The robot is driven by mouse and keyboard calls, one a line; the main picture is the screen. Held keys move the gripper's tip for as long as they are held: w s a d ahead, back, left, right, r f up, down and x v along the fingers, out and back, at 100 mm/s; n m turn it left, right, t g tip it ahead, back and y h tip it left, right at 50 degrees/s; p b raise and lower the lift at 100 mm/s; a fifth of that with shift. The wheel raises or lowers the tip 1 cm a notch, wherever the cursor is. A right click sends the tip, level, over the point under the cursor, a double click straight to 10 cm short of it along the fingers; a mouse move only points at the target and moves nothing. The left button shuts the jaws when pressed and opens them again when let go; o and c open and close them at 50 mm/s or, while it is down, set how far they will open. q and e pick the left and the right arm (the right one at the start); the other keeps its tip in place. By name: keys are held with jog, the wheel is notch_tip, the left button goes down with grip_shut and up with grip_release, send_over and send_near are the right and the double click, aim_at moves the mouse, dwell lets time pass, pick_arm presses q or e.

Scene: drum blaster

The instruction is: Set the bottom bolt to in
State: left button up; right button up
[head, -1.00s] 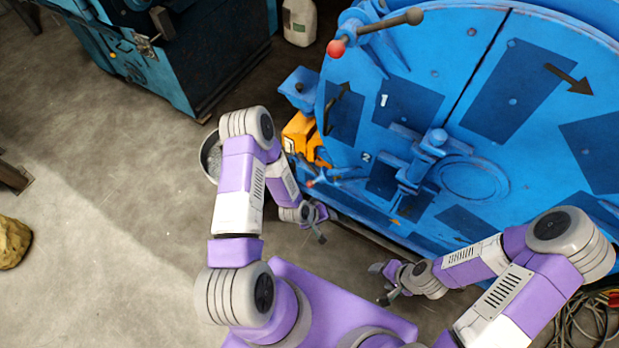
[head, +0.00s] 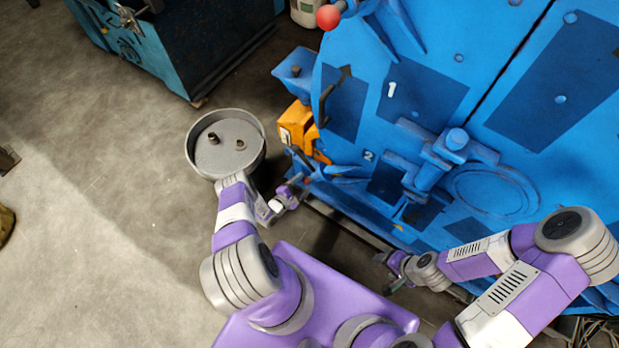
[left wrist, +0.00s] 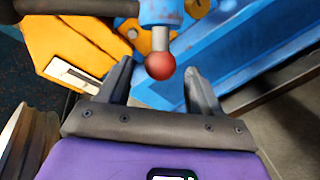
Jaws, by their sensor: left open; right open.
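The bottom bolt (head: 340,171) is a blue fitting low on the left of the blue drum machine, with a small red ball knob at its end. In the left wrist view the red knob (left wrist: 160,66) lies between the spread fingers of my left gripper (left wrist: 157,80), nearer their tips. My left gripper (head: 299,187) is open in the head view, right beside the knob, which it partly hides. I cannot tell whether a finger touches it. My right gripper (head: 388,273) is open and empty, low in front of the machine.
The blue machine (head: 470,110) fills the right side. Another red ball knob (head: 328,17) is on the upper handle. An orange part (head: 296,124) sits beside the bolt. A round metal pan (head: 228,165) stands on the floor behind my left arm.

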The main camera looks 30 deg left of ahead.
aim_at(309, 178)
pick_arm(q)
jog(key=b+x, duration=0.1)
jog(key=x, duration=0.4)
jog(key=shift+w, duration=0.1)
grip_shut()
